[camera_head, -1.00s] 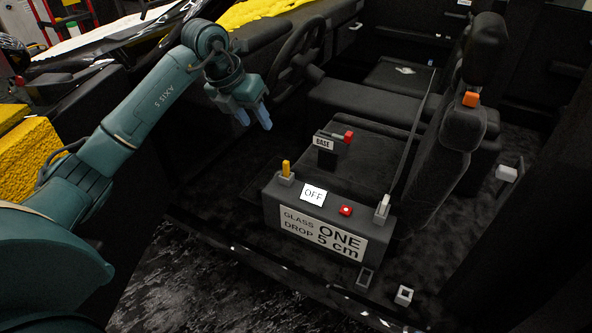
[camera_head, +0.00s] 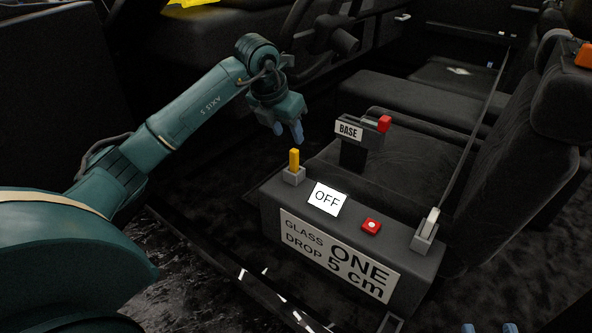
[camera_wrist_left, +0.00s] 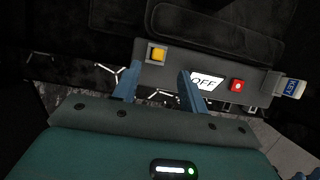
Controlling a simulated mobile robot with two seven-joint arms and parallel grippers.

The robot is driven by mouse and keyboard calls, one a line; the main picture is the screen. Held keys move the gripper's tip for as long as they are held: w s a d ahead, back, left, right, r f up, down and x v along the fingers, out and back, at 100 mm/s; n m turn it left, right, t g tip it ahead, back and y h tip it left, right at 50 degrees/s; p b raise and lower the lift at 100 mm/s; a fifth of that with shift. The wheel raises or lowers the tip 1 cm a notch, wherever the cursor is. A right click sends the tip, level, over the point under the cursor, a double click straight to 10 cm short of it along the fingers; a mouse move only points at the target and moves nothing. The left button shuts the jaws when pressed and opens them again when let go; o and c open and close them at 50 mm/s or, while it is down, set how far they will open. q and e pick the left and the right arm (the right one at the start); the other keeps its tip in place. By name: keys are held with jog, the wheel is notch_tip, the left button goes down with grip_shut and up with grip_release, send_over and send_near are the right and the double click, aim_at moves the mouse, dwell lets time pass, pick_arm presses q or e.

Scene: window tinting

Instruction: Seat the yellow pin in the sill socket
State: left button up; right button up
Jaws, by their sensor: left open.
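The yellow pin (camera_head: 294,160) stands upright in a grey square holder (camera_head: 294,177) on the left end of the dark box. The left wrist view shows the pin from above (camera_wrist_left: 159,55). My left gripper (camera_head: 289,132) hangs just above and behind the pin in the head view, open and empty, not touching it. In the wrist view its two fingers (camera_wrist_left: 158,82) are apart, with the pin beyond the gap. A grey frame (camera_head: 390,323), possibly the sill socket, is cut off at the bottom edge. Two blue fingertips of my right gripper (camera_head: 489,328) show there, apart, with nothing visible between them.
The dark box (camera_head: 268,212) carries an OFF display (camera_head: 327,199), a red button (camera_head: 371,226) and a grey holder with a white key (camera_head: 425,238). Car seats lie beyond.

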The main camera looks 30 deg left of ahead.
aim_at(294, 150)
pick_arm(q)
jog(key=b+x, duration=0.1)
jog(key=x, duration=0.4)
jog(key=shift+s, duration=0.1)
jog(key=b+x, duration=0.2)
jog(key=x, duration=0.2)
jog(key=shift+a+f, duration=0.15)
jog(key=shift+f, duration=0.05)
jog(key=shift+f+b, duration=0.3)
jog(key=shift+b, duration=0.05)
jog(key=shift+w, duration=0.25)
jog(key=c, duration=0.6)
grip_shut()
pick_arm(e)
jog(key=shift+a+f+m+y, duration=0.3)
jog(key=shift+a+m+y, duration=0.1)
